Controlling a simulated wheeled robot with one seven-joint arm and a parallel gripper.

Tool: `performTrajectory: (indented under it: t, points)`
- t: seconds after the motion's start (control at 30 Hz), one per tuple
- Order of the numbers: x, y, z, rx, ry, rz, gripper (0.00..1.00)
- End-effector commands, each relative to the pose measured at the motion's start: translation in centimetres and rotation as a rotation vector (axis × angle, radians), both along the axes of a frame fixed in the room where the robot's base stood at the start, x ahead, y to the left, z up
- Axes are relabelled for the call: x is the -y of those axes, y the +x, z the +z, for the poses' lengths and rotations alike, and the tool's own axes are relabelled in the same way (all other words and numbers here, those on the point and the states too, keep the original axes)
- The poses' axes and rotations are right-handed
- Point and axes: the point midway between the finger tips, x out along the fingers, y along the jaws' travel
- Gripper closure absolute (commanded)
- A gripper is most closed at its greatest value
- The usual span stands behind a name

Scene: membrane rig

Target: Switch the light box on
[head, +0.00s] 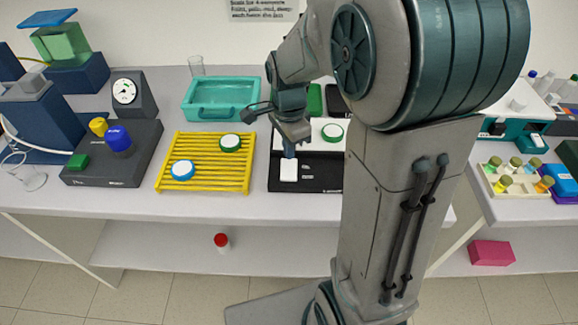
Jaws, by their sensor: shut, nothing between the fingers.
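The light box (317,179) is a black, low box on the bench, with a pale panel (311,134) on its rear part. A white square switch (289,174) sits on its black front strip. My gripper (289,153) is shut and empty. It points down, with its tips at the rear edge of the white switch; I cannot tell whether they touch it. A white disc with a green rim (332,132) lies on the panel. My arm hides the box's right end. I cannot tell whether the panel is lit.
A yellow slatted rack (207,186) with two white discs stands just left of the box. A teal tray (221,100) is behind it. A dark control unit (110,167) with coloured knobs and a gauge (133,94) stand further left. The bench's front edge is clear.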

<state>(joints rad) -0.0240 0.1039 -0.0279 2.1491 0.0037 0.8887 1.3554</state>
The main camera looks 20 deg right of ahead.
Motion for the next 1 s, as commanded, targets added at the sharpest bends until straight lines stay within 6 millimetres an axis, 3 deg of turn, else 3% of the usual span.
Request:
performTrajectory:
  t: [1.0]
  points:
    - [0.0, 0.0, -1.3, 0.000, 0.000, 0.000, 1.00]
